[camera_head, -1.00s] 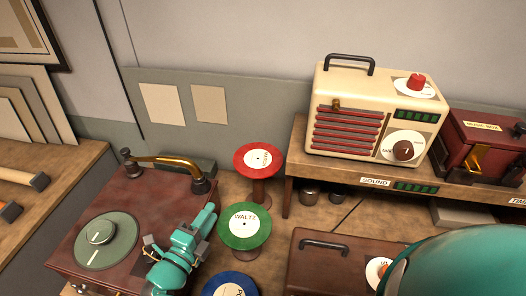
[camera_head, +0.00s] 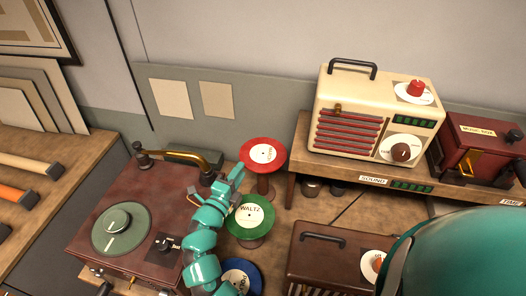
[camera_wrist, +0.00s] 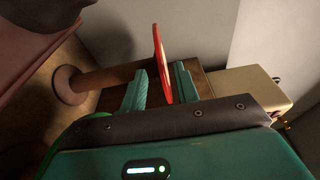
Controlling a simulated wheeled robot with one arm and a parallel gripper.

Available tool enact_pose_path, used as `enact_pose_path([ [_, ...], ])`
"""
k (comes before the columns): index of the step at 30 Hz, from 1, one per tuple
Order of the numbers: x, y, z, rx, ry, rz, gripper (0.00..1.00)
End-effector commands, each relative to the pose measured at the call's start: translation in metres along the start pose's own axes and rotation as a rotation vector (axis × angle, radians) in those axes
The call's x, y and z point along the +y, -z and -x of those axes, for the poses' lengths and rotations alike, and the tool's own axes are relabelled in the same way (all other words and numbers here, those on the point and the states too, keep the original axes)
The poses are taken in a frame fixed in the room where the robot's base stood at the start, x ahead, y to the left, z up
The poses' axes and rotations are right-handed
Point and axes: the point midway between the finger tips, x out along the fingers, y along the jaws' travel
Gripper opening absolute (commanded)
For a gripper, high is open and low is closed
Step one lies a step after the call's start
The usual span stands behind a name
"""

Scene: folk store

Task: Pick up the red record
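The red record (camera_head: 263,153), with a white label, lies flat on top of a dark red spool-like stand behind the green record (camera_head: 250,217) in the head view. My gripper (camera_head: 236,176) is at its near left edge. In the wrist view the red record (camera_wrist: 160,48) shows edge-on. Its near edge reaches between the two teal fingers of my gripper (camera_wrist: 160,71). The fingers are open, one on each side of the disc, with visible gaps. The stand (camera_wrist: 100,79) lies to the left of the disc there.
A blue record (camera_head: 240,273) stands in front of the green one, partly hidden by my arm. A brown record player (camera_head: 150,215) is to the left. A wooden shelf with a cream radio (camera_head: 365,115) and a red music box (camera_head: 478,145) is to the right.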

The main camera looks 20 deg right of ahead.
Motion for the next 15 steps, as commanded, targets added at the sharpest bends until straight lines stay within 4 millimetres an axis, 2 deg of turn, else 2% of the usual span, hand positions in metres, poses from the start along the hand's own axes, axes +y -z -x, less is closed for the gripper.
enact_pose_path([
  [3, -0.006, -0.001, -0.014, 0.003, 0.003, 0.003, 0.31],
  [9, -0.004, -0.003, -0.037, 0.002, 0.002, 0.001, 0.31],
  [15, -0.001, -0.002, -0.045, 0.001, 0.000, 0.001, 0.31],
])
